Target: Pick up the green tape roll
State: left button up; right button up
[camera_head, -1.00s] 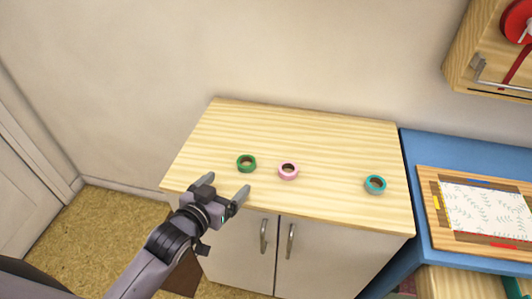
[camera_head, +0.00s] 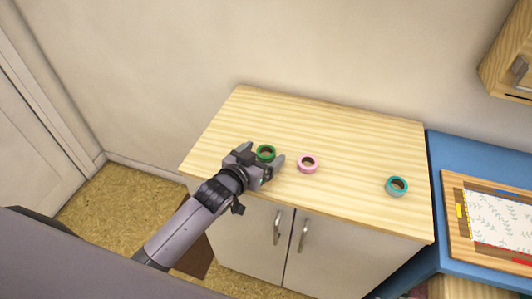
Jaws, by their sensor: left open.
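The green tape roll (camera_head: 266,151) lies flat on the wooden cabinet top (camera_head: 345,133), near its left part. My left gripper (camera_head: 264,155) is open, with one finger on the left of the green roll and the other on its right, next to the pink roll. The gripper body hides the near edge of the green roll. I cannot tell whether the fingers touch it. My right gripper is not in view.
A pink tape roll (camera_head: 308,163) lies close to the right finger. A teal tape roll (camera_head: 397,186) lies farther right. A blue table (camera_head: 440,155) with a framed board (camera_head: 455,230) adjoins the cabinet. The back of the cabinet top is clear.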

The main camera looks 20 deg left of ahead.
pick_arm(q)
jog(key=c, duration=1.1)
jog(key=shift+r, duration=0.1)
